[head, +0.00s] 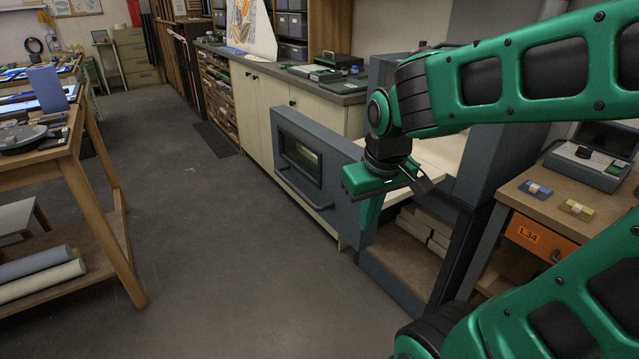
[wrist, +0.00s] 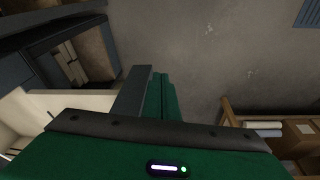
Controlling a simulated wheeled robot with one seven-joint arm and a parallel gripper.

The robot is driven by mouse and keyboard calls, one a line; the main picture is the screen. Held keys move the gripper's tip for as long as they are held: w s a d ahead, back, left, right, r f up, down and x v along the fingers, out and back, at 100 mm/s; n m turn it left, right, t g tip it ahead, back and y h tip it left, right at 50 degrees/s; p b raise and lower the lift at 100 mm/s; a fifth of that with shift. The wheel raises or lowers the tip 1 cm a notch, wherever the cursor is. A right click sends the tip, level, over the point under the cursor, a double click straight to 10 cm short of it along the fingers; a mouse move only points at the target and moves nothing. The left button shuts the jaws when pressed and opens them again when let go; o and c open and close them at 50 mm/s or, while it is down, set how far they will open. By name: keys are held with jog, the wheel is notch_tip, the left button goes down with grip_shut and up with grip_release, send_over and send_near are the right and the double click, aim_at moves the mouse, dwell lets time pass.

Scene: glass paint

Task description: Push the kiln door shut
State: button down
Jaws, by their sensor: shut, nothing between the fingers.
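The kiln door (head: 345,190) is a blue-grey panel with a small window and a bar handle. It stands swung open to the left of the kiln (head: 484,150), whose pale inside shows behind my gripper. My gripper (head: 367,232) points down, shut and empty, in front of the door's right part, on the side with the handle. In the wrist view the green fingers (wrist: 164,92) lie right beside the door's grey top edge (wrist: 133,92). I cannot tell whether they touch it.
Below the kiln is a shelf with pale bricks (head: 425,230). A side table with an orange drawer (head: 540,238) stands at right. A cabinet counter (head: 345,95) is behind the door. A wooden workbench (head: 95,190) stands at left; the floor (head: 200,250) between is clear.

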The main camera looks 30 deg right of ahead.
aim_at(325, 185)
jog(key=w+a+r+n+g+h, duration=0.15)
jog(key=w+a+r+n, duration=0.25)
jog(key=w+n, duration=0.5)
jog(key=w+a+r+n+g+h, duration=0.1)
jog(key=w+a+r+n+h, duration=0.2)
jog(key=w+n, duration=0.65)
jog(key=shift+n+t+y, duration=0.25)
jog(key=shift+n+y, duration=0.2)
jog(key=shift+n, duration=0.4)
jog(key=x, duration=0.3)
jog(key=s+d+x, duration=0.1)
jog(key=x, duration=0.3)
jog(key=d+x, duration=0.1)
jog(key=x, duration=0.2)
jog(key=shift+s+d, duration=0.1)
jog(key=shift+s, duration=0.2)
jog(key=shift+d, duration=0.6)
jog(key=shift+w, duration=0.1)
